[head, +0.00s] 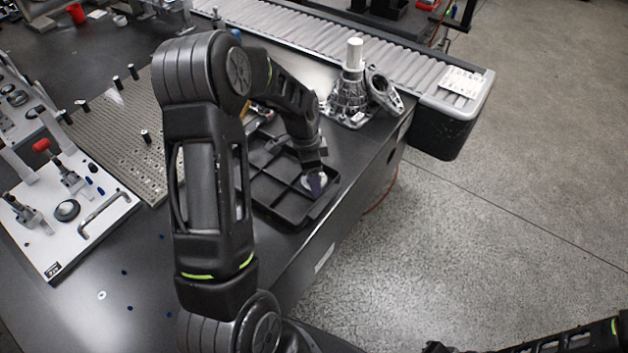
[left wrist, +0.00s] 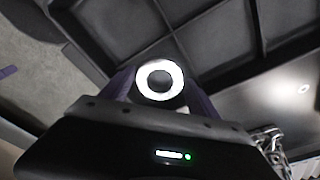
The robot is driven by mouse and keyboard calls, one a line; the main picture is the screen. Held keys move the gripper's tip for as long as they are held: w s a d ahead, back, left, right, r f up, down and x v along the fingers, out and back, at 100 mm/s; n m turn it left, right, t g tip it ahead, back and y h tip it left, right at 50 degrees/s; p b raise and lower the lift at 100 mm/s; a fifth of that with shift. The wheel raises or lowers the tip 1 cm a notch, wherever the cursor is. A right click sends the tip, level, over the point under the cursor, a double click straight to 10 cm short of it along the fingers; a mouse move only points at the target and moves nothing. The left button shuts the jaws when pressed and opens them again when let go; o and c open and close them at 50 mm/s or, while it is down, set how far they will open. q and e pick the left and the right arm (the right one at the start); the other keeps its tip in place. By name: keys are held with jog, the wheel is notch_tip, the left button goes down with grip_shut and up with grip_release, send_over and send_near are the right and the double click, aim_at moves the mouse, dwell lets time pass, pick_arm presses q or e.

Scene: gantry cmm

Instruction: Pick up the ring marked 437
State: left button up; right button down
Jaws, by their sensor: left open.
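My left gripper (head: 316,183) reaches down over the right end of the black divided tray (head: 262,205) in the head view. Its purple fingers are open. A bright ring (left wrist: 142,81) with a dark centre shows between the fingers in the left wrist view (left wrist: 160,90). I cannot tell whether the fingers touch it. In the head view a pale round piece (head: 308,183) shows beside the fingers, partly hidden by them. No number can be read on it. My right arm shows at the bottom right of the head view, but its fingers do not show.
A grey metal housing (head: 347,95) with a white post stands behind the tray, near a roller conveyor (head: 300,42). A perforated plate (head: 120,130) and a clamp fixture (head: 45,235) lie left. A small white ring (head: 101,295) lies on the table at front left.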

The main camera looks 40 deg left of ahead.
dwell(0.4)
pick_arm(q)
jog(key=c, duration=1.5)
